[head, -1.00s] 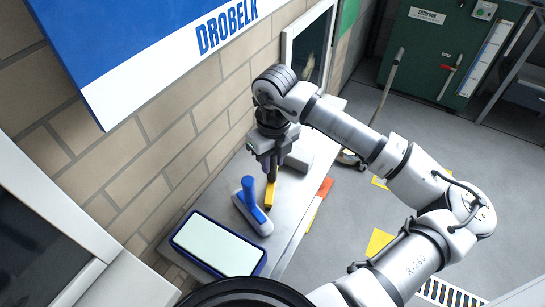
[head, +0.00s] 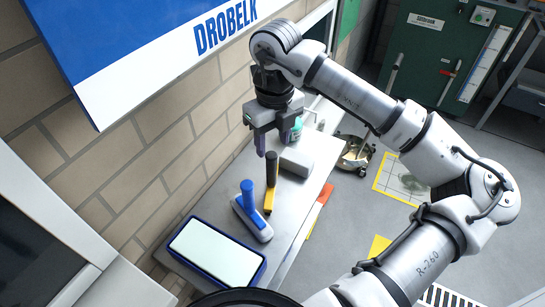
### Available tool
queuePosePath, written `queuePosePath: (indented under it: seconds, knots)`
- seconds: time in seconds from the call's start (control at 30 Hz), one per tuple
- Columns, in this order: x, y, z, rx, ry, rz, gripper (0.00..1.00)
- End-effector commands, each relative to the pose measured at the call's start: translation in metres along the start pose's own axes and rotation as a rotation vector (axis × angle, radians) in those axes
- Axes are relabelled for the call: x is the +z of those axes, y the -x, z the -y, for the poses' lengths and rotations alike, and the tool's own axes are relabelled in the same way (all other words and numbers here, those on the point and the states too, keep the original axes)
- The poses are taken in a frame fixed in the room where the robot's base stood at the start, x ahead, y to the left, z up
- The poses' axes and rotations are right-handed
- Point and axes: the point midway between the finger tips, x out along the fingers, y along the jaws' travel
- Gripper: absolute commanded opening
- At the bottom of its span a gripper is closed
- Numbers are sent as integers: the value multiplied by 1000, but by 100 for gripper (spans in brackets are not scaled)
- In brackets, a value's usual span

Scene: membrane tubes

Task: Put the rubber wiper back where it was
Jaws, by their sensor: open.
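A tool with an upright dark handle and a yellow and black base (head: 270,184), which looks like the rubber wiper, stands on the grey bench (head: 297,205). A blue-handled tool with a grey base (head: 252,218) stands close beside it on the left; I cannot tell whether their bases touch. My gripper (head: 272,146) is open and points down.
A light grey block (head: 297,162) and a teal-and-white bottle (head: 296,131) are behind the wiper. A blue-framed white panel (head: 217,250) lies at the bench's near end. The brick wall (head: 160,165) borders the bench on the left.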

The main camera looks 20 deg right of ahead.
Motion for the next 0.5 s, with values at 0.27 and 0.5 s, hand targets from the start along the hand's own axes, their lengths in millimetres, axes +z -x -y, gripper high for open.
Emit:
queuePosePath:
  seconds: [0.27, 0.5]
  knots:
    - [0, 36, 0, -1, 0, 0, 48]
    - [0, 40, 0, 1, 1, -1, 48]
